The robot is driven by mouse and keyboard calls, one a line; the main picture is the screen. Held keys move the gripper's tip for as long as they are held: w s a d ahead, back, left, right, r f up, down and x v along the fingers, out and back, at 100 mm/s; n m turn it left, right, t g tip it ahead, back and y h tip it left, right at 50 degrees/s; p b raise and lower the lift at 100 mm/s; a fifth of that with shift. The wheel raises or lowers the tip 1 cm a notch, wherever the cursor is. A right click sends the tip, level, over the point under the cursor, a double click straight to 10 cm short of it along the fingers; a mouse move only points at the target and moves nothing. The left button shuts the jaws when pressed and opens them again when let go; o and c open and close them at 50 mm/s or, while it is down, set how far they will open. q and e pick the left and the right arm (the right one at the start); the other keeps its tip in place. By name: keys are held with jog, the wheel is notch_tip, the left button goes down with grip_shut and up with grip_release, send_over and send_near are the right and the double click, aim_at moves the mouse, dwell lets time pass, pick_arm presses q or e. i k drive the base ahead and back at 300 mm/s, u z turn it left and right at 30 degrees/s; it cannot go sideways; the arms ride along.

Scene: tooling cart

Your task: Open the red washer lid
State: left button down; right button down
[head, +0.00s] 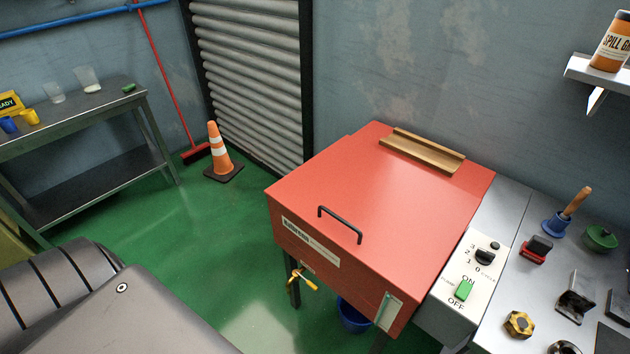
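The red parts washer (365,215) stands against the wall right of the middle. Its red lid (390,190) lies flat and looks shut. A black bar handle (340,225) is fixed near the lid's front edge. A wooden strip (422,151) lies on top of the lid at the back. Neither of my grippers shows in the head view. Only grey parts of my own body show at the lower left, apart from the washer.
A control panel (475,268) with a knob and green switch adjoins the washer's right side, beside a metal bench with tools. A yellow-handled tap (304,281) sticks out below the washer's front. An orange cone (220,153) stands left.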

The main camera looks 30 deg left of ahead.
aim_at(402, 222)
jog(key=u, duration=0.6)
jog(key=k, duration=1.3)
jog(key=z, duration=0.35)
jog(key=i, duration=0.85)
jog(key=z, duration=0.6)
